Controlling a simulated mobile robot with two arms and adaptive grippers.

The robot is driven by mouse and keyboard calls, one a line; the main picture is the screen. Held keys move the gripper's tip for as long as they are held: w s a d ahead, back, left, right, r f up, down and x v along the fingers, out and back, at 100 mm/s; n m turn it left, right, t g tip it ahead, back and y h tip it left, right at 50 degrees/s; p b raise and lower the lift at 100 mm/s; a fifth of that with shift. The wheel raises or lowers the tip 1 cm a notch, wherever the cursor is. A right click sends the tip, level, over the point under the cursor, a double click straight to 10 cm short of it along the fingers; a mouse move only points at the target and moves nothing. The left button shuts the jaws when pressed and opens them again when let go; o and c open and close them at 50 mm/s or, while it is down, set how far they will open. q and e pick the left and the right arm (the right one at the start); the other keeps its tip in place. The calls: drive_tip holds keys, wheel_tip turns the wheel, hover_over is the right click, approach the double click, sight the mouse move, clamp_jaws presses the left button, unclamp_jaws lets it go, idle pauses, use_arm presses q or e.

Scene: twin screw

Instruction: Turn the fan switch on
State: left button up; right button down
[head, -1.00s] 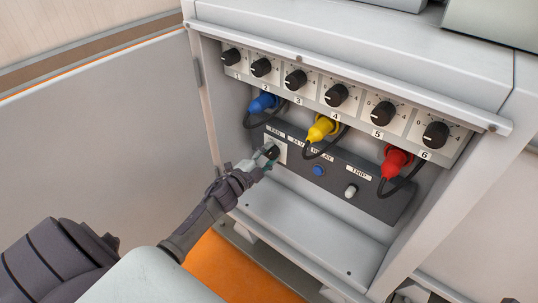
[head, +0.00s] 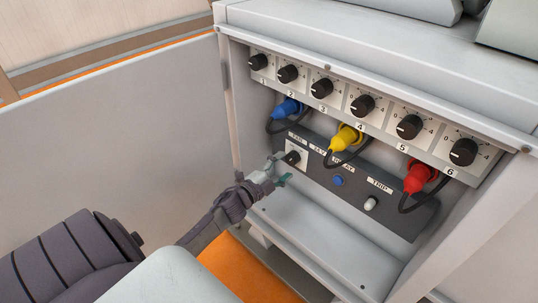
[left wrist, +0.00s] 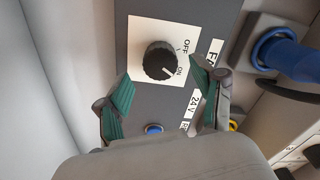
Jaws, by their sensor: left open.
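The fan switch (head: 292,158) is a black round knob on a white plate at the left end of the dark panel. It also shows in the left wrist view (left wrist: 160,60), where its white pointer line points down-right toward the ON label (left wrist: 180,68); the OFF label (left wrist: 186,46) is above that. My left gripper (head: 279,173) is open and empty, just in front of and below the knob, apart from it. In the left wrist view its two green-padded fingers stand on either side, below the knob. My right gripper is not in view.
Blue (head: 287,108), yellow (head: 346,137) and red (head: 419,177) plugs with dark cables hang above the panel. A blue button (head: 338,181) and a pale toggle (head: 370,203) are to its right. Several numbered knobs line the top. An open door (head: 110,130) stands at left.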

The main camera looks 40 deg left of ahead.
use_arm(q)
drive_tip(key=s, duration=0.8)
drive_tip(key=shift+s+a, duration=0.3)
